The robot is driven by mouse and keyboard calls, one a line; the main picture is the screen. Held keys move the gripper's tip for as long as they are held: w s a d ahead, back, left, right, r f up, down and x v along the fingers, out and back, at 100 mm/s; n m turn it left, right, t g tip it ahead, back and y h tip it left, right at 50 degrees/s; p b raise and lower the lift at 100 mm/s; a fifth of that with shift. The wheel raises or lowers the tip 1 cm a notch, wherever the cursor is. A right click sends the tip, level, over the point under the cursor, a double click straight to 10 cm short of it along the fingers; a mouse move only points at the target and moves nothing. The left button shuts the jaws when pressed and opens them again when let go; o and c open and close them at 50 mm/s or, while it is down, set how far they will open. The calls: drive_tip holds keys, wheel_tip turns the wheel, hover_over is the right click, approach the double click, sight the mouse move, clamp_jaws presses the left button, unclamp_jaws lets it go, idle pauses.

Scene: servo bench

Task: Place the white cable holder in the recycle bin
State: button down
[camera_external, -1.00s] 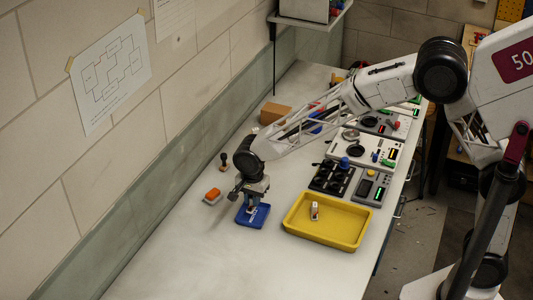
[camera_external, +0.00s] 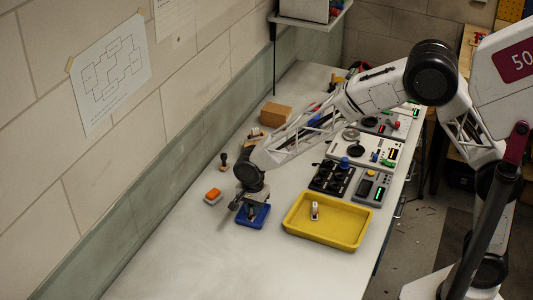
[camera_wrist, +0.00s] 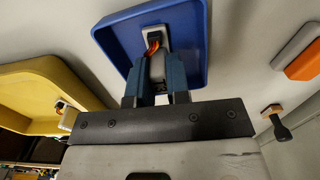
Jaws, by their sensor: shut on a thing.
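A small white piece with orange strands (camera_wrist: 154,38), seemingly the white cable holder, is in the blue tray (camera_wrist: 195,65). My gripper (camera_wrist: 156,66) is shut on it, with one dark finger on each side. In the external view my gripper (camera_external: 250,211) is low over the blue tray (camera_external: 262,221) and mostly hides the piece. Another small white piece (camera_external: 314,211) stands in the yellow tray (camera_external: 346,243); it shows in part in the wrist view (camera_wrist: 68,110). No label tells which tray is the recycle bin.
An orange-topped grey block (camera_external: 212,196) lies left of the blue tray. A dark-handled stamp-like piece (camera_external: 223,162) stands behind it. A black holder and grey devices (camera_external: 371,187) line the right side behind the yellow tray. The front bench is clear.

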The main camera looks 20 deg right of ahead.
drive_tip(key=c, duration=1.1)
unclamp_jaws()
drive_tip(key=shift+r, duration=0.15)
wheel_tip(320, 180, up, 12)
idle(0.4)
